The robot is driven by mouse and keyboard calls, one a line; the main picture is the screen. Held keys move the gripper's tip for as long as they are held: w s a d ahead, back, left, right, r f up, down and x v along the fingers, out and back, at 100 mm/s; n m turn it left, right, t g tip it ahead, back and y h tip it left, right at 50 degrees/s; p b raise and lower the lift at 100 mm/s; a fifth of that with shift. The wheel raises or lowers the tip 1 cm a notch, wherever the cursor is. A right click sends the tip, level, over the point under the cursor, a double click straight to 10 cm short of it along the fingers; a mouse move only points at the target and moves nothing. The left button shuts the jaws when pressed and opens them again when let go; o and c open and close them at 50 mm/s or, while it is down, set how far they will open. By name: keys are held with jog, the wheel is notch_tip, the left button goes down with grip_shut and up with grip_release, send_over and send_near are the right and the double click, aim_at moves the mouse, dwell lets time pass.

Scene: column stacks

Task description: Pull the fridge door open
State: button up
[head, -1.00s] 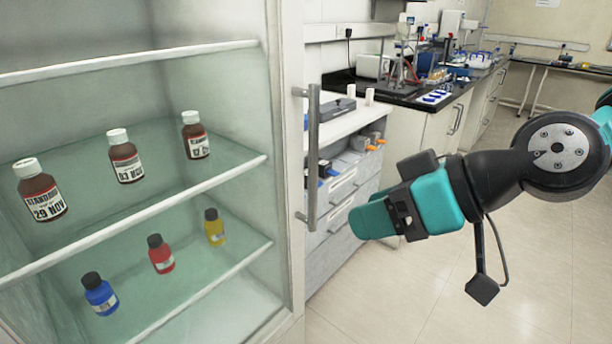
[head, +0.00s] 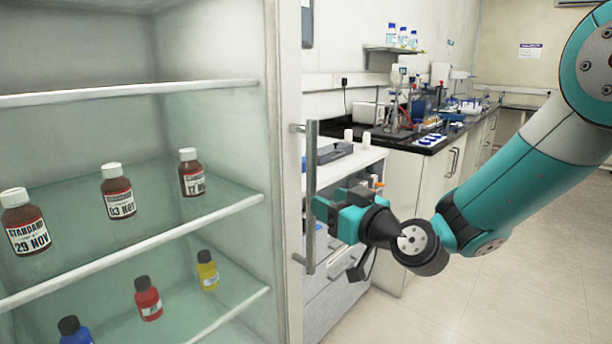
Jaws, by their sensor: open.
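The fridge door's grey vertical bar handle (head: 310,170) stands out to the right from the fridge's white front edge (head: 287,190) in the head view. The shelves and bottles show clearly through the front. The door looks shut, though its pane is hard to make out. My gripper (head: 322,208) is level with the lower half of the handle, with its teal fingers pointing left at it. The jaws are open. The fingertips are right beside the bar; I cannot tell whether they touch it or lie around it.
Brown labelled bottles (head: 118,192) stand on the upper shelf, and small coloured bottles (head: 148,298) on the lower one. Behind my gripper is a white drawer cabinet (head: 325,300). A black-topped lab bench (head: 425,142) runs behind. The floor (head: 480,300) at the right is clear.

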jog(key=p+x, duration=0.2)
jog(key=x, duration=0.6)
jog(key=shift+p, duration=0.3)
grip_shut()
